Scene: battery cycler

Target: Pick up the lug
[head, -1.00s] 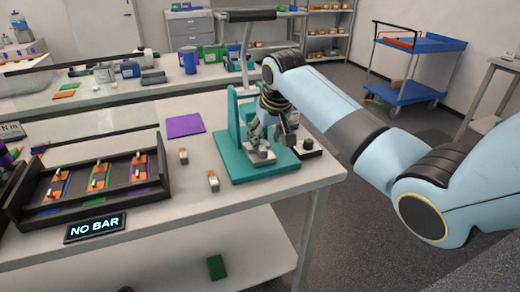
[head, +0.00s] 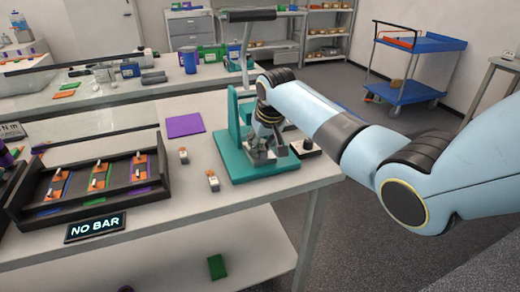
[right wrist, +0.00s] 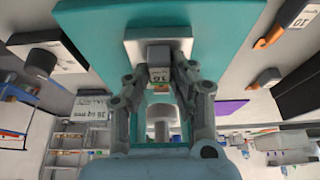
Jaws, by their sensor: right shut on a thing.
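My right gripper (head: 262,156) is down at this plate. In the right wrist view, its two fingers (right wrist: 159,85) are shut on the lug from both sides. In the head view the fingers largely hide the lug. I cannot tell whether the lug still touches the plate. My left gripper is not in view.
Two small labelled pieces (head: 183,156) (head: 213,181) stand on the bench left of the stand. A black block (head: 305,148) sits at its right. A purple mat (head: 185,125) lies behind.

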